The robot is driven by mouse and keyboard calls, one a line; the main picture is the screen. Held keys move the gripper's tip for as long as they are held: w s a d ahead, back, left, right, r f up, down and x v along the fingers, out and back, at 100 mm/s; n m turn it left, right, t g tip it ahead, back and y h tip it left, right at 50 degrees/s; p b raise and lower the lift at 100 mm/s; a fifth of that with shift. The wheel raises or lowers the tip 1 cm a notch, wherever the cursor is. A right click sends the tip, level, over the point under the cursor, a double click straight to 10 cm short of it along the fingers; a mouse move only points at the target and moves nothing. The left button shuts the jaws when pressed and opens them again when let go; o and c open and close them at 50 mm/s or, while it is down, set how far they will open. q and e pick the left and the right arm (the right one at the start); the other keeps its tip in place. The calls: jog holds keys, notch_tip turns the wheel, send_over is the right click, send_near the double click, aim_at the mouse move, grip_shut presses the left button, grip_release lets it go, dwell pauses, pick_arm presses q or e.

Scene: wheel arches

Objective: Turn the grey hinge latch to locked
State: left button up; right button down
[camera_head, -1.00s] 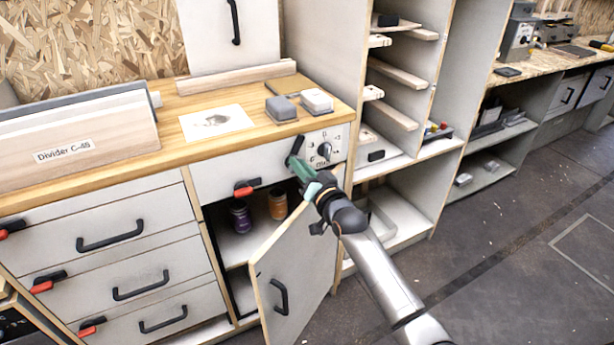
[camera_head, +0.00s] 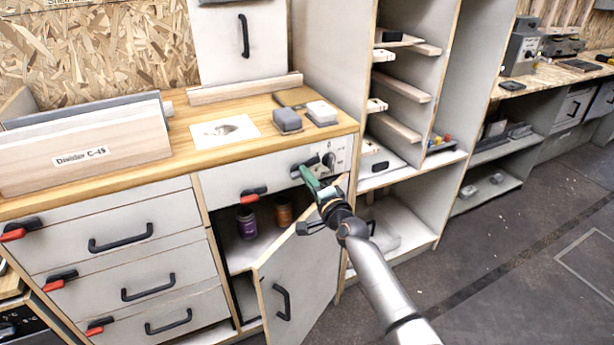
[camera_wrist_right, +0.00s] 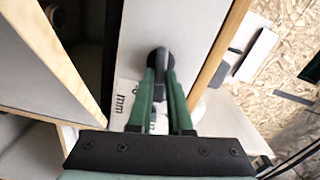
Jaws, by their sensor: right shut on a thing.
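The dark grey hinge latch (camera_head: 306,163) is a lever on the white front panel above the open cabinet. In the head view it lies nearly level, rising a little to the right. My right gripper (camera_head: 308,176) has green fingers and reaches it from the lower right. In the right wrist view the fingers (camera_wrist_right: 160,95) are closed on the latch, whose round dark base (camera_wrist_right: 159,58) sits against the white panel. The fingers hide part of the lever. My left gripper is not in view.
A dial (camera_head: 328,160) sits just right of the latch. A red-and-black latch (camera_head: 254,193) is to the left. The cabinet door (camera_head: 300,265) stands open below my right arm, with a purple jar (camera_head: 247,222) and an orange jar (camera_head: 284,213) inside. The floor to the right is clear.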

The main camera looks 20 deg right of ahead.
jog(key=shift+f+m, duration=0.1)
jog(key=shift+m, duration=0.9)
jog(key=c, duration=0.8)
grip_release()
jog(key=shift+c, duration=0.2)
jog(key=shift+s, duration=0.1)
jog(key=s+d+p, duration=0.1)
jog(key=s+p, duration=0.1)
jog(key=s, duration=1)
jog(key=shift+s+p, duration=0.15)
jog(key=shift+p, duration=0.25)
